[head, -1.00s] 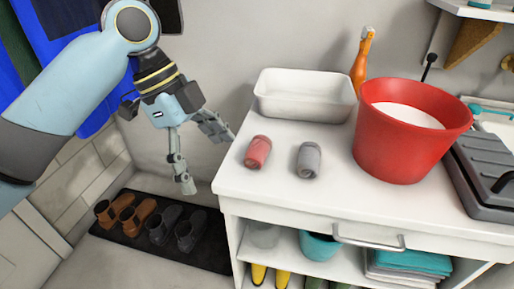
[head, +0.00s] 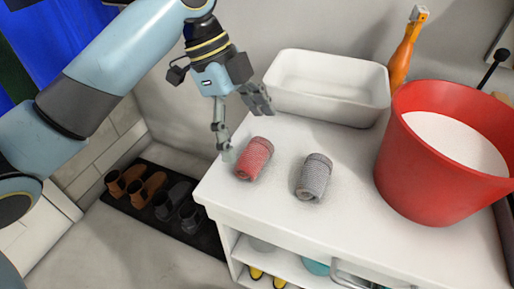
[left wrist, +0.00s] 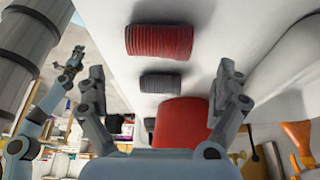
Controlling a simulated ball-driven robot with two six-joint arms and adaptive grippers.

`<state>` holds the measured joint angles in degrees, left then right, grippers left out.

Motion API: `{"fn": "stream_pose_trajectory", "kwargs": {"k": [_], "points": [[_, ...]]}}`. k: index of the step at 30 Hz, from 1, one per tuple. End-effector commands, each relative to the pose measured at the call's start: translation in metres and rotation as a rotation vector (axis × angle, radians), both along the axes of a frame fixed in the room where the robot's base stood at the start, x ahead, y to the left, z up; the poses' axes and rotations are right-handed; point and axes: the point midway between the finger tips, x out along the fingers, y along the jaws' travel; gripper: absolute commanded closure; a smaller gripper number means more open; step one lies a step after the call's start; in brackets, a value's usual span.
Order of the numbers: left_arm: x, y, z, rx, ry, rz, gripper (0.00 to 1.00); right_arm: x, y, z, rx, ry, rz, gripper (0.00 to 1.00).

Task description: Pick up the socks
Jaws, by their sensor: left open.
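A rolled red sock (head: 254,158) and a rolled grey sock (head: 313,177) lie side by side on the white cabinet top (head: 260,205). My left gripper (head: 246,132) is open and empty, just behind and above the red sock at the cabinet's left end. In the left wrist view, the red sock (left wrist: 160,40) and the grey sock (left wrist: 160,81) show between and beyond the open fingers (left wrist: 160,75). My right gripper (left wrist: 72,63) shows small at the left of that view; its finger opening is unclear. It is out of the head view.
A large red bucket (head: 430,165) stands to the right. Shoes on a dark mat (head: 205,236) lie on the floor at left. The cabinet's front top is clear.

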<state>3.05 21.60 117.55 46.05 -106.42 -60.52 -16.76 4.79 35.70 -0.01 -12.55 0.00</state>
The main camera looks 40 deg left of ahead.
Motion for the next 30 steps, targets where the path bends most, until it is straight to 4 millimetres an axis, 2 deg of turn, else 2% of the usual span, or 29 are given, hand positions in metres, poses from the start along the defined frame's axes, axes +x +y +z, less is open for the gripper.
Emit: {"fn": "stream_pose_trajectory", "kwargs": {"k": [4,9,12,19,27,30], "points": [[-0.002,-0.004,-0.023,-0.001,0.002,0.001,0.0,-0.019,0.0,-0.007,0.0,0.028,-0.001,0.6],[-0.002,-0.01,-0.047,-0.002,0.001,0.001,0.0,-0.022,0.001,-0.014,0.001,0.033,-0.001,0.6],[-0.002,-0.013,-0.053,-0.001,0.001,0.001,0.0,-0.018,0.003,-0.015,0.003,0.027,-0.002,0.6],[-0.001,-0.013,-0.053,0.001,-0.001,0.0,0.01,-0.008,0.006,-0.015,0.007,0.011,-0.002,0.6],[-0.001,-0.013,-0.053,0.001,-0.001,0.0,0.37,-0.009,0.006,-0.015,0.007,0.013,-0.003,0.6],[-0.001,-0.013,-0.053,0.0,-0.001,-0.001,0.47,-0.01,0.006,-0.015,0.007,0.014,-0.003,0.6]]}}
